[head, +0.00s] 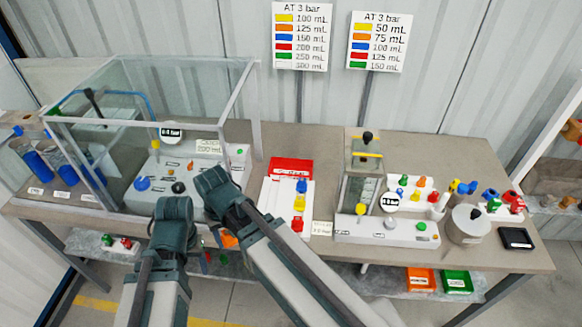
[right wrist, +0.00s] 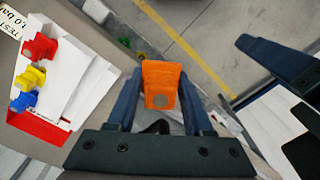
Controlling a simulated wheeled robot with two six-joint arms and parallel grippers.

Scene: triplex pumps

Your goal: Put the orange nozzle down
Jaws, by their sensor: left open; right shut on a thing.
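The orange nozzle (right wrist: 161,80) is between the two dark fingers of my right gripper in the right wrist view, with a grey round spot on its face. My left gripper (head: 173,208) is open and empty, to the left of the right one. A white tray (head: 273,205) with a red part holds blue, yellow and red nozzles to the right of my grippers. It also shows in the right wrist view (right wrist: 88,75).
A glass-walled pump station (head: 190,155) stands behind my grippers. A second pump station (head: 375,228) stands right of the tray, with coloured nozzles, a round grey pot (head: 466,226) and a black device (head: 516,238) beside it. Orange and green bins (head: 457,281) sit on the lower shelf.

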